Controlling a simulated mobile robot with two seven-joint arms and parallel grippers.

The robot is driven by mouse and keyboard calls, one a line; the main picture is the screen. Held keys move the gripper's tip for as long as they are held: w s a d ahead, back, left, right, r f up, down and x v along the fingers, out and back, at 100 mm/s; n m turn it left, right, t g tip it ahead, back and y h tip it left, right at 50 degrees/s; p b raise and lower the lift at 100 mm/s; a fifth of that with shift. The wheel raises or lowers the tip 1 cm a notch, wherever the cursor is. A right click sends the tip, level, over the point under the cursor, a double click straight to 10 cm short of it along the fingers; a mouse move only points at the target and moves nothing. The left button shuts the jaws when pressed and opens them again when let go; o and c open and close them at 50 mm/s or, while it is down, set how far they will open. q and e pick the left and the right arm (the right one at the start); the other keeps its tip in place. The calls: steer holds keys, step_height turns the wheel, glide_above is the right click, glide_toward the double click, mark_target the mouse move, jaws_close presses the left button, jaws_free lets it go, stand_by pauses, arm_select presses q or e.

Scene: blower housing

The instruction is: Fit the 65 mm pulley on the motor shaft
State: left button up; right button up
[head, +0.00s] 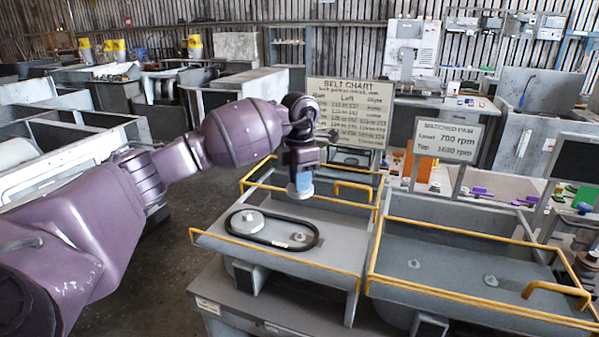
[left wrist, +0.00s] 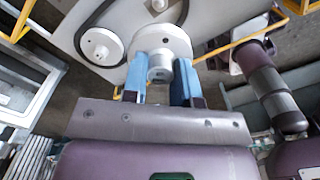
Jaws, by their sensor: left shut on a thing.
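My left gripper (head: 301,180) is shut on a small pale grey pulley (head: 300,191) and holds it above the left housing's deck. In the left wrist view the pulley (left wrist: 172,42) sits between the blue fingers (left wrist: 161,84), hub towards the camera. A larger grey pulley (head: 247,221) lies on the deck, inside a black belt (head: 274,241). A small round hub with a short shaft (head: 299,237) stands inside the belt's other end, below and apart from the held pulley. I cannot make out my right gripper.
The left housing (head: 330,257) has yellow rails along its edges. A second housing (head: 440,262) with two small shafts stands to its right. A belt chart (head: 350,108) and a matched pair sign (head: 447,139) stand behind them. Open floor lies left of the housings.

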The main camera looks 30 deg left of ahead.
arm_select(q)
step_height(320, 180, down, 2)
steer(key=shift+b, duration=0.4)
step_height(320, 180, down, 6)
steer(key=b, duration=0.3)
steer(key=shift+f, duration=0.25)
steer(key=shift+f+b, duration=0.65)
steer(key=shift+f, duration=0.6)
steer(key=shift+f+b, duration=0.25)
steer(key=shift+b, duration=0.1)
steer(key=shift+f, duration=0.15)
